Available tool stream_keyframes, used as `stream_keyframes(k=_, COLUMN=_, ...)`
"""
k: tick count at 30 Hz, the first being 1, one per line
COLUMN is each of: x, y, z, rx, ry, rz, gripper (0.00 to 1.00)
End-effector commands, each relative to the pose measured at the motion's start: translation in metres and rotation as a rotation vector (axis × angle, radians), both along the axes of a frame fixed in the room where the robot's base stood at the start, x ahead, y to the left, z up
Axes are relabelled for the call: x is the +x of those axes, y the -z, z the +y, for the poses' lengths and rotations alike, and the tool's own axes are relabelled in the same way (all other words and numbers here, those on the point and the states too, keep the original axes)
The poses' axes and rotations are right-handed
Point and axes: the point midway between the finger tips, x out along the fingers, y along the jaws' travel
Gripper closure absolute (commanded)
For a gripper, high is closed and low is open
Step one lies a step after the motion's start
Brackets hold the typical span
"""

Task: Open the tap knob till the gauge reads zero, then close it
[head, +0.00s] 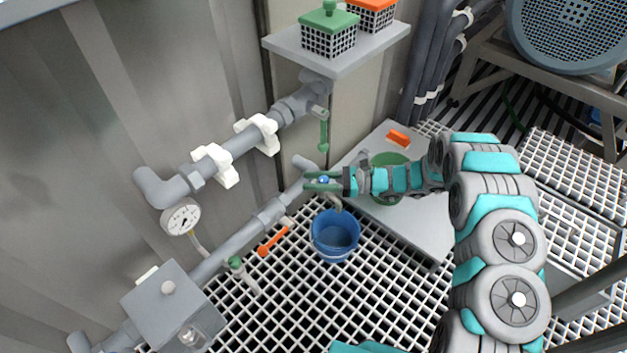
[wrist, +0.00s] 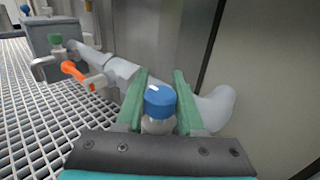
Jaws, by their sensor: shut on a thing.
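The blue tap knob (head: 324,180) sits on the lower grey pipe, near its right end. In the wrist view the blue knob (wrist: 160,101) stands on a pale stem between my green fingers. My gripper (head: 320,181) is shut on this knob, one finger on each side. A round white gauge (head: 181,218) is at the left, under the upper pipe; its needle is too small to read. A short spout (head: 333,201) shows below the knob, over a blue bucket (head: 335,236). Any flow from it cannot be made out.
An orange lever (head: 274,238) and a green-topped tap (head: 237,265) sit left along the lower pipe. A green handle (head: 324,134) hangs just above my gripper. A shelf with caged boxes (head: 335,54) is overhead. A grey platform (head: 425,228) lies beneath my arm.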

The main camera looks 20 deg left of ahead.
Motion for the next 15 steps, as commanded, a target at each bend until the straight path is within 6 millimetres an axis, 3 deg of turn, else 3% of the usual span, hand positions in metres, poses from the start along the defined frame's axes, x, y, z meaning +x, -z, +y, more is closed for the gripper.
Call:
stream_keyframes(k=3, x=0.0001, y=-0.0001, z=0.0, rx=0.0, ry=0.0, rz=0.0, gripper=1.0)
stream_keyframes(k=15, x=0.0012, y=-0.0013, z=0.0006, rx=0.001, ry=0.049, rz=0.004, gripper=1.0)
